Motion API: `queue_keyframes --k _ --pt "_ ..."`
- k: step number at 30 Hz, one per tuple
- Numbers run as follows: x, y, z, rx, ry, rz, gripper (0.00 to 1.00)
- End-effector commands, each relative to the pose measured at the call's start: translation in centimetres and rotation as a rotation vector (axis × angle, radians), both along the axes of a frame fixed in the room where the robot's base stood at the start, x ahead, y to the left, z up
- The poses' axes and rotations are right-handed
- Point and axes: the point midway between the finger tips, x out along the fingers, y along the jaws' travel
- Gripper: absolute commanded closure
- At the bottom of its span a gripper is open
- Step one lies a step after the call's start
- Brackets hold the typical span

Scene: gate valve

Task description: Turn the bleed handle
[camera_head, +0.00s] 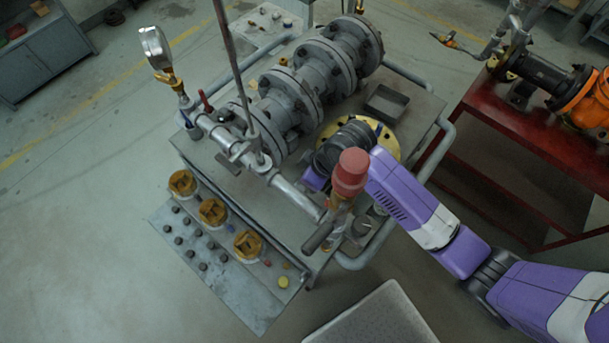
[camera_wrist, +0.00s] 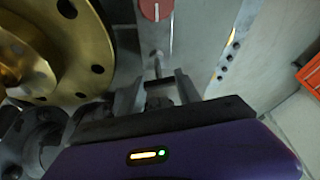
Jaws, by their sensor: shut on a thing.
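The bleed handle (camera_wrist: 157,66) shows in the wrist view as a thin grey bar below a round red cap with a white line (camera_wrist: 154,10). My gripper (camera_wrist: 158,82) is shut on its near end, with one finger on each side. In the head view, a red cap (camera_head: 350,172) stands at the end of the pipe (camera_head: 297,191), close to my purple wrist. My fingertips are hidden there behind the cap and the wrist.
A yellow flange (camera_wrist: 40,50) is close on the left in the wrist view. The grey cart (camera_head: 215,165) carries large flanged valves (camera_head: 290,95) and a pressure gauge (camera_head: 155,47). A red table (camera_head: 530,135) stands to the right. Floor is free at left.

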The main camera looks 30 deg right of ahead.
Motion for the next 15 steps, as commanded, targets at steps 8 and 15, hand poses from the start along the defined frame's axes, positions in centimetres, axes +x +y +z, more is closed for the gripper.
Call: queue_keyframes --k 8,15 --pt "0.14 -0.12 0.20 0.004 -0.005 -0.112 1.00" --pt "0.15 -0.15 0.20 0.002 -0.006 -0.175 1.00"
